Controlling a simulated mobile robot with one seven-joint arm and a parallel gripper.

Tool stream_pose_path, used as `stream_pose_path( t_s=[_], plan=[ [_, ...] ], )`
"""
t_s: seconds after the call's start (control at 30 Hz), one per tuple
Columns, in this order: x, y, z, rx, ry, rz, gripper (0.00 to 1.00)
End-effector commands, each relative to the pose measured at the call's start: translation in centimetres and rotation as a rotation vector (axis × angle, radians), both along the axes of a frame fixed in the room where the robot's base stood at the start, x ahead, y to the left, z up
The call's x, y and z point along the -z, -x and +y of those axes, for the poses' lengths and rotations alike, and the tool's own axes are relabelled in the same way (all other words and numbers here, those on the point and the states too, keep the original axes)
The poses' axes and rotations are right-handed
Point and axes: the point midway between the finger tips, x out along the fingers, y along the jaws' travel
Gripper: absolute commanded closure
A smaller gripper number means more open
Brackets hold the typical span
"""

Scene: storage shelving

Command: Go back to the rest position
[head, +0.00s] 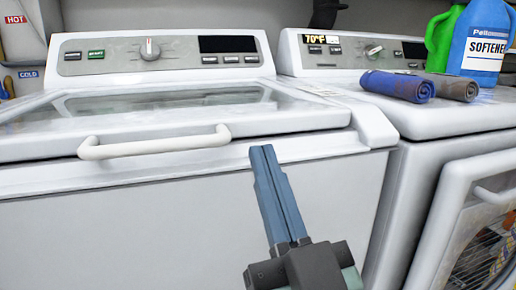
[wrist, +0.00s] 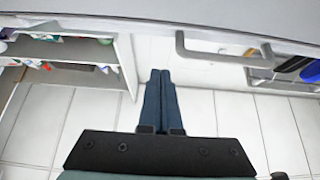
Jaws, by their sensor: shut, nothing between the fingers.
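My gripper (head: 265,158) is in front of the left white washing machine (head: 180,215) in the head view, below and to the right of its lid handle (head: 155,146). Its two blue fingers are together with nothing between them. In the wrist view my gripper (wrist: 160,75) is also closed and empty, above a pale tiled floor (wrist: 230,130). I cannot tell the exact gap between the fingertips and the machine front.
The right machine (head: 430,150) has its front door (head: 465,210) standing open. Rolled blue (head: 398,86) and grey (head: 455,88) cloths and a softener jug (head: 480,45) sit on its top. A white shelf (wrist: 75,50) with small items shows in the wrist view.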

Motion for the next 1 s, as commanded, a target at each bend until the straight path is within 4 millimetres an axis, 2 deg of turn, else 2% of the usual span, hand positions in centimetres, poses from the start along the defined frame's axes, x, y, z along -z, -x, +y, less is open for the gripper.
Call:
stream_pose_path(
  t_s=[0.07, 0.17, 0.4, 0.63, 0.87, 1.0],
  plan=[
    [-0.7, 0.3, 0.2, 0.003, 0.009, -0.006, 1.0],
    [-3.4, 0.3, 1.0, 0.02, 0.038, -0.023, 1.0],
    [-15.1, 1.4, 2.7, 0.142, 0.068, -0.122, 1.0],
    [-25.2, 4.6, 1.8, 0.273, -0.045, -0.236, 1.0],
    [-31.1, 4.2, 1.6, 0.277, -0.034, -0.221, 1.0],
    [-35.5, 4.1, 1.6, 0.276, -0.033, -0.22, 1.0]
  ],
)
